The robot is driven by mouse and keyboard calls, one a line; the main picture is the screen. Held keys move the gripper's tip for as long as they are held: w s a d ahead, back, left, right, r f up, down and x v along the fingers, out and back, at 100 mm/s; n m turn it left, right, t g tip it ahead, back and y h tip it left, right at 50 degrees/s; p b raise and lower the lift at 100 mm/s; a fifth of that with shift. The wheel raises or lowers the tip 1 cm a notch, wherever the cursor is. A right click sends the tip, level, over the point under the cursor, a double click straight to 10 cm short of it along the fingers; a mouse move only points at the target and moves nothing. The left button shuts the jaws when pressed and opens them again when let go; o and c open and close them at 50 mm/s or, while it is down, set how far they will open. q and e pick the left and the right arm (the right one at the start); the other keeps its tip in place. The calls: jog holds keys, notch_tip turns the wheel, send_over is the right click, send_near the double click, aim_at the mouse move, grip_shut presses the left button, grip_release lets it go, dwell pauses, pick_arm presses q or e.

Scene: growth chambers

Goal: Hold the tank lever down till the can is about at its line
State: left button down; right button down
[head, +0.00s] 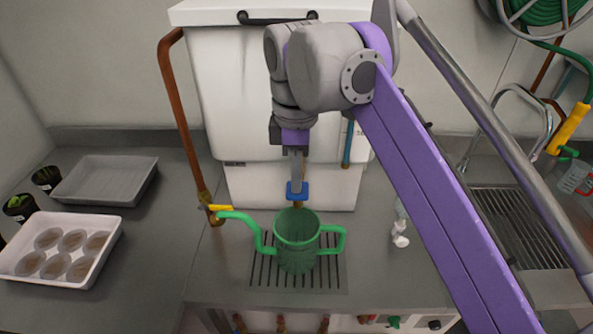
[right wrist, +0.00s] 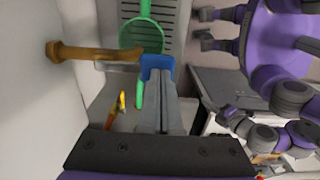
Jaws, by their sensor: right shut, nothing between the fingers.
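The green watering can (head: 298,258) stands upright on the drain grate below the white tank (head: 240,100); it also shows in the right wrist view (right wrist: 141,36). Its fill line and water level cannot be made out. A brass tap (right wrist: 95,52) reaches out from the tank above the can. A blue lever (head: 297,188) is at the tap, also in the right wrist view (right wrist: 157,62). My right gripper (head: 297,178) points down, shut and empty, its fingertips at the blue lever; whether they press it cannot be told. My left gripper does not show.
A white tray of round pots (head: 62,254) and an empty grey tray (head: 105,180) lie on the left counter. A copper pipe (head: 180,110) with a yellow-handled valve runs left of the tank. A sink (head: 520,225) is at the right.

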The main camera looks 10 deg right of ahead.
jog(key=shift+f, duration=0.1)
jog(key=f+t, duration=0.1)
jog(key=s+f+t, duration=0.1)
jog(key=shift+a+t+h+b, duration=0.15)
jog(key=shift+t+h+b, duration=0.15)
jog(key=shift+h+b, duration=0.1)
jog(key=shift+w+f+t, duration=0.1)
jog(key=shift+f+t, duration=0.25)
jog(key=shift+t, duration=0.05)
dwell(6.9)
